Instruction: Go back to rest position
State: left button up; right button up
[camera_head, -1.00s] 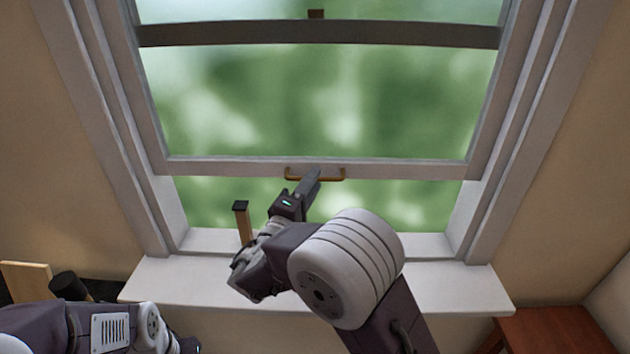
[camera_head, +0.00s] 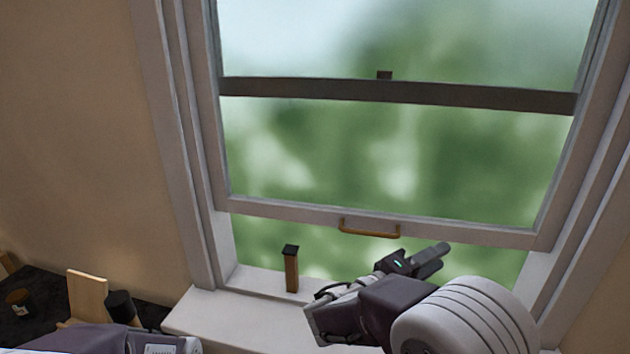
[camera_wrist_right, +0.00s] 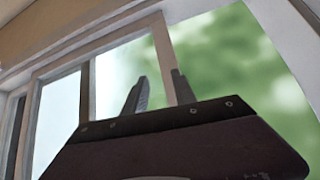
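A window sash (camera_head: 480,226) with a brass handle (camera_head: 369,228) on its lower rail is partly raised, leaving a gap above the white sill (camera_head: 240,315). A small upright wooden post with a dark top (camera_head: 291,270) stands on the sill, below the sash. My right gripper (camera_head: 436,257) is below and to the right of the handle, apart from it. In the right wrist view its two fingers (camera_wrist_right: 157,82) are spread with nothing between them. Part of my left arm shows at the bottom left; its gripper is out of view.
At lower left, a wooden board (camera_head: 86,295) and a black cylinder (camera_head: 121,305) stand near a dark surface (camera_head: 40,305) with a small brown jar (camera_head: 18,301). The window's side frame (camera_head: 180,150) rises left of the sash. The wall at left is bare.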

jog(key=s+d+f+m+g+y, duration=0.1)
jog(key=s+d+f+m+g, duration=0.1)
jog(key=s+d+f+g, duration=0.35)
jog(key=s+d+f+m+g+y+p, duration=0.2)
jog(key=s+f+g+y, duration=0.3)
jog(key=s+f+y, duration=0.5)
jog(key=s+a+f+m+y, duration=0.1)
jog(key=s+a+f+y, duration=0.15)
jog(key=a, duration=0.25)
jog(key=s+a+f+y, duration=0.1)
jog(key=s+a+f, duration=0.15)
jog(key=a, duration=0.25)
pick_arm(q)
notch_tip(320, 180, up, 3)
jog(key=shift+d+f, duration=0.1)
pick_arm(e)
jog(key=w+a+f+n+t+y, duration=0.1)
jog(key=w+a+f+t+y, duration=0.1)
jog(key=w+a, duration=0.3)
jog(key=shift+w+a+f+t, duration=0.25)
jog(key=shift+w+t, duration=0.2)
jog(key=shift+t, duration=0.3)
